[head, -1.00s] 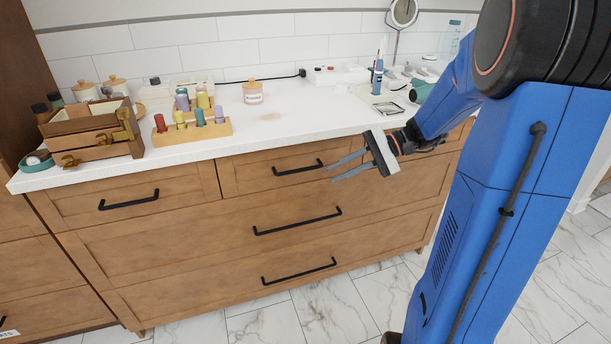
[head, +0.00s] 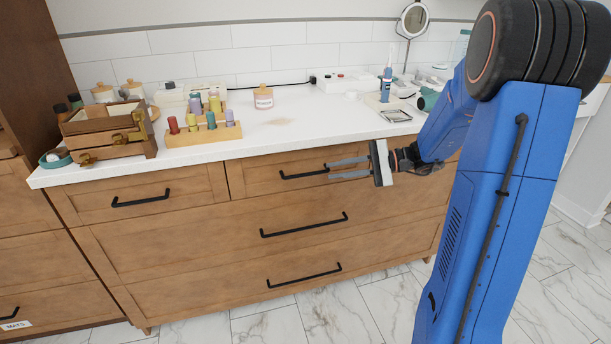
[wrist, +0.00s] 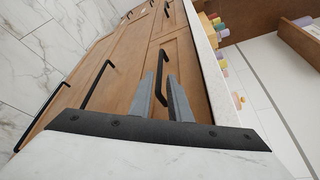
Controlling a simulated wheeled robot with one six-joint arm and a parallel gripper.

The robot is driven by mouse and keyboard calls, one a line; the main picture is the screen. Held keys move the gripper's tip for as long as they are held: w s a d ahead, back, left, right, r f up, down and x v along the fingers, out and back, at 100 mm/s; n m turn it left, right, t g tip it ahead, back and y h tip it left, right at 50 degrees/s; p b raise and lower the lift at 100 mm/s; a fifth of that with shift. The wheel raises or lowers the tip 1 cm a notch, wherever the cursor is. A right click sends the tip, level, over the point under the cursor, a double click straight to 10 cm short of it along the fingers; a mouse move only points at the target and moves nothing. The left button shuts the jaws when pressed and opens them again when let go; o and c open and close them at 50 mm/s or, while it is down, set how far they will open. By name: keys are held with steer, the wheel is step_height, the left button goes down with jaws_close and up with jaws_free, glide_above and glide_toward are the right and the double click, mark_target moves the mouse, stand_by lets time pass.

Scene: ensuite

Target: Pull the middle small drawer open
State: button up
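The middle small drawer (head: 262,182) is in the top row of the wooden cabinet and looks shut. Its black bar handle (head: 300,175) runs level across its front. My gripper (head: 329,171) is at the right end of this handle, its two grey fingers one above the other and apart. In the wrist view the handle (wrist: 160,80) shows between the open fingers (wrist: 162,77). The fingers are not closed on it. I cannot tell whether they touch it or how far the tips are from the drawer front.
A left small drawer (head: 90,203) and two wide drawers below look shut. The white counter (head: 290,125) above holds a wooden organizer (head: 110,148), a rack of coloured bottles (head: 205,135) and a jar (head: 263,98). The marble floor in front is clear.

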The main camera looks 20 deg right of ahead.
mark_target(310, 174)
steer(key=x, duration=1)
jaws_close()
